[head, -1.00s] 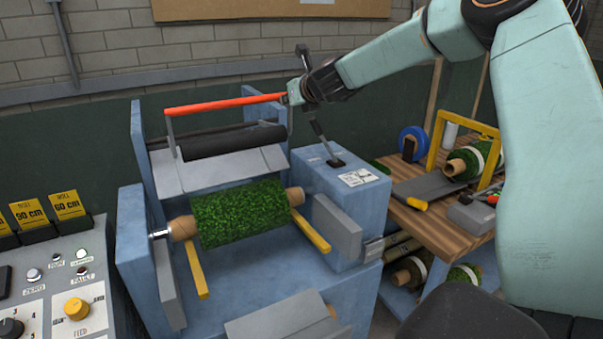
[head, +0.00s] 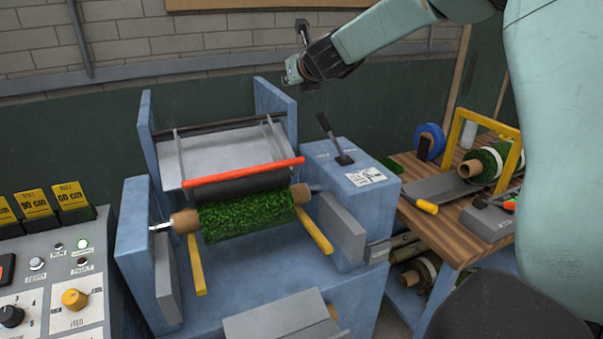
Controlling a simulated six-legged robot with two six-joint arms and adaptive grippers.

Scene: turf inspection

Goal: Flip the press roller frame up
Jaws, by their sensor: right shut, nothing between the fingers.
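The press roller frame has a red bar (head: 244,173) across its front and two thin grey side arms. It is swung down, with the bar low just above and behind the green turf roll (head: 247,211). Its black roller (head: 255,184) shows partly below the bar, close against the turf roll; whether they touch I cannot tell. My right gripper (head: 291,74) is shut and empty, up in the air above the machine's back right, well clear of the bar. My left gripper is not in view.
The blue machine's side plates (head: 277,115) stand at the back. A black lever (head: 328,127) rises from the blue box at right. A control panel (head: 60,285) is at left. A wooden bench (head: 440,225) with a yellow frame (head: 503,128) is at right.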

